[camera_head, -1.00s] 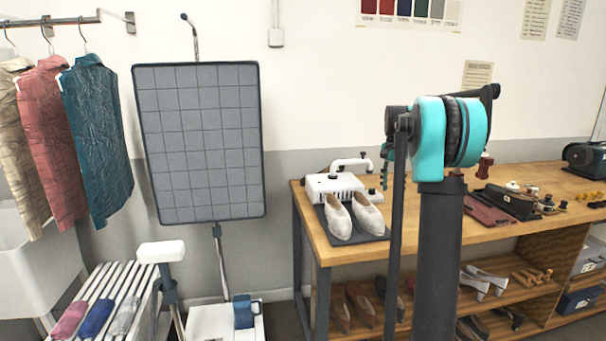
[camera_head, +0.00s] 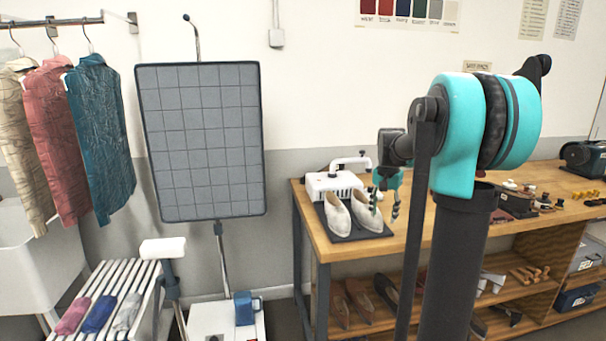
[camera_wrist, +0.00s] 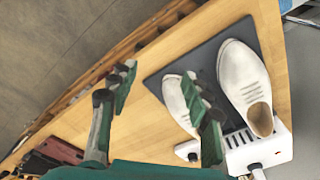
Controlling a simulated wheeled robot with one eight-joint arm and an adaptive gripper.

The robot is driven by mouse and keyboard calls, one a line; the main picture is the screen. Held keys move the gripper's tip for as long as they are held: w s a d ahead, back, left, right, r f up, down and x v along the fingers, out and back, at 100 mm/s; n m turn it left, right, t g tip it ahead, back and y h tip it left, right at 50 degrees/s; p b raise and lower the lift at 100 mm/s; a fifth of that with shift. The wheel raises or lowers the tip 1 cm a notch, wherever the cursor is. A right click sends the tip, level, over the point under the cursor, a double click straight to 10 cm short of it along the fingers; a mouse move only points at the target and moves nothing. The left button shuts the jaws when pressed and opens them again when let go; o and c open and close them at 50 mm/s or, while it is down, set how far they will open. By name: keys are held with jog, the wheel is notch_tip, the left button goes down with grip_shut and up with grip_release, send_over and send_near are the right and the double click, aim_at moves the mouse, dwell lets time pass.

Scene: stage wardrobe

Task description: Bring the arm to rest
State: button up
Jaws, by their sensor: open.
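In the wrist view my gripper (camera_wrist: 165,105) shows two separated fingers above the bench top. One finger overlaps part of a white shoe in that picture; I cannot tell the exact gap. My teal and black arm (camera_head: 468,135) rises on its dark column at the right of the head view and hides part of the bench.
A pair of white shoes (camera_head: 338,218) sits on a dark mat (camera_head: 365,234) on the workbench (camera_head: 320,243), by a white device (camera_head: 333,184). Shelves below hold more shoes. A padded panel (camera_head: 200,140), hanging garments (camera_head: 100,140) and a slatted rack (camera_head: 125,290) stand left.

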jog(key=s+a+f+n+t, duration=0.1)
jog(key=s+a+f+n, duration=0.1)
jog(key=s+f, duration=0.3)
jog(key=s+a+f+n+t, duration=0.1)
jog(key=s+a+f+n, duration=0.2)
jog(key=s, duration=1.1)
jog(key=s+a+f+n+t, duration=0.1)
jog(key=s+a+f+n, duration=0.1)
jog(key=s+f, duration=0.7)
jog(key=shift+s+a, duration=0.2)
